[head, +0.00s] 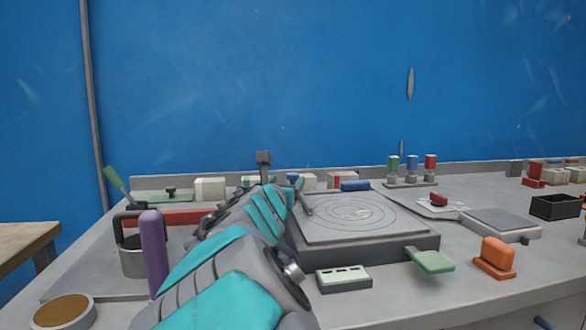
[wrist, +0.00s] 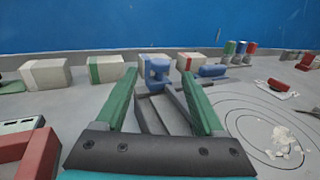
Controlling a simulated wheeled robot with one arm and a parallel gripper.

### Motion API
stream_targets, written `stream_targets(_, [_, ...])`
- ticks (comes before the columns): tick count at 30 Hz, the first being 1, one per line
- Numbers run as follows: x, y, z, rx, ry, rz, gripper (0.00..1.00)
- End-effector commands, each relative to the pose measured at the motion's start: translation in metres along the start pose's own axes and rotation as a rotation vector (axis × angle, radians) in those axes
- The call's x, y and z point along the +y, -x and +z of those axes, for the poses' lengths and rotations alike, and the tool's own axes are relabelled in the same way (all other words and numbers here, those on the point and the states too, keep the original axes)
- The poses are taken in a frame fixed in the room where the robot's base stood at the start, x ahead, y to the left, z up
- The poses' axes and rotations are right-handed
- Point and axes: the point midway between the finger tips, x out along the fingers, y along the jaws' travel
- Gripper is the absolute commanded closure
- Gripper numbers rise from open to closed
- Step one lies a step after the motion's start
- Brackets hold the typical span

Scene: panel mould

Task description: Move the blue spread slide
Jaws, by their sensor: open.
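A blue slide block (wrist: 157,72) with a notched, upright shape stands on a grey rail (wrist: 152,118) in the wrist view. My gripper (wrist: 158,78) is open, its two green fingers pointing forward with one on each side of the blue block. The fingers look apart from the block; how far they are from it in depth I cannot tell. In the head view my teal and grey arm hides most of this area, and only a small bit of blue (head: 292,178) shows beyond it.
A round-patterned plate (head: 350,217) on a dark base lies right of my arm. A blue cylinder (head: 355,185) lies behind it. Pale blocks (wrist: 112,69) line the back. A purple post (head: 153,252) and grey cup (head: 132,260) stand left. An orange part (head: 495,256) sits front right.

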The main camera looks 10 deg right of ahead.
Motion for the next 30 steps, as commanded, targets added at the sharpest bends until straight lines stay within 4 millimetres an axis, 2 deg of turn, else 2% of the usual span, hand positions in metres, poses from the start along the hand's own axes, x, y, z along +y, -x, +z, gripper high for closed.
stream_targets(16, [0.002,-0.066,0.0,0.0,0.0,0.004,0.29])
stream_targets(21, [0.001,-0.075,-0.001,0.001,0.002,0.002,0.29])
stream_targets(30, [0.001,-0.076,0.0,0.0,0.002,0.002,0.31])
